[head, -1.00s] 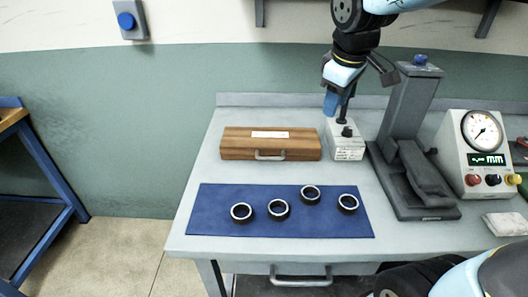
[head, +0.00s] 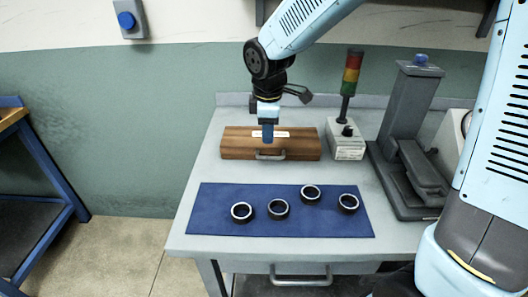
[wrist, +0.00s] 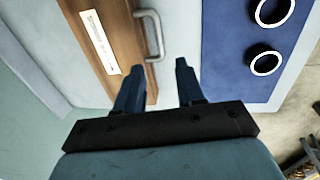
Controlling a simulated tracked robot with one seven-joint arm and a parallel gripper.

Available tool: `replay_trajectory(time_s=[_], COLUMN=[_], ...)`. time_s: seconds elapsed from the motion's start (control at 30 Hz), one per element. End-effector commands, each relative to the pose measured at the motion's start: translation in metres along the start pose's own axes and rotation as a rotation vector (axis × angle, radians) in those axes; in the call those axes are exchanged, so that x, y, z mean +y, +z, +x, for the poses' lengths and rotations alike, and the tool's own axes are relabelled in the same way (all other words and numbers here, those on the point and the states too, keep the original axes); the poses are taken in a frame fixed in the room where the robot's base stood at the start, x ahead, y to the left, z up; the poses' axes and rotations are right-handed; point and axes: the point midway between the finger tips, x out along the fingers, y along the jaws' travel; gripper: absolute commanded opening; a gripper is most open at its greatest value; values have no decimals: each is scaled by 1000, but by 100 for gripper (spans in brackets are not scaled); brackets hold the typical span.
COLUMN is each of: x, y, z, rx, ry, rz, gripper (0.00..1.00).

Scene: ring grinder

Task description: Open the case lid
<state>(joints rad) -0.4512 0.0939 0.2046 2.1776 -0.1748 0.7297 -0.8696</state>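The case (head: 231,144) is a brown wooden box with a white label and a metal handle (head: 270,154) on its front side. It lies shut at the back of the workbench. My gripper (head: 267,138) points down in front of and above the middle of the case, hiding part of its front. In the wrist view the two blue fingers of my gripper (wrist: 157,80) are apart with nothing between them. The case (wrist: 122,38) and its handle (wrist: 151,35) show beyond the fingertips, with the left finger overlapping the case edge.
Several dark rings (head: 279,209) lie on a blue mat (head: 217,193) in front of the case. A signal light (head: 350,75) on a white box (head: 346,150) stands to the right, then a grey press (head: 405,120). A blue-framed cart (head: 46,160) is at the far left.

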Motion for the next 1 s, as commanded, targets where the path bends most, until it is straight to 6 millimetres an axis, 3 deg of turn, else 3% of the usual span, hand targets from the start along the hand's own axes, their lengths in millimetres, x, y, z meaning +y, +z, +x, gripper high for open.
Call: replay_trajectory(time_s=[0.3,0.5,1.0], x=[-1,-1,0], y=[0,0,0], z=[57,81,92], rx=[-2,-1,0], ry=[-3,-2,0], rz=[-2,-1,0], gripper=[38,38,36])
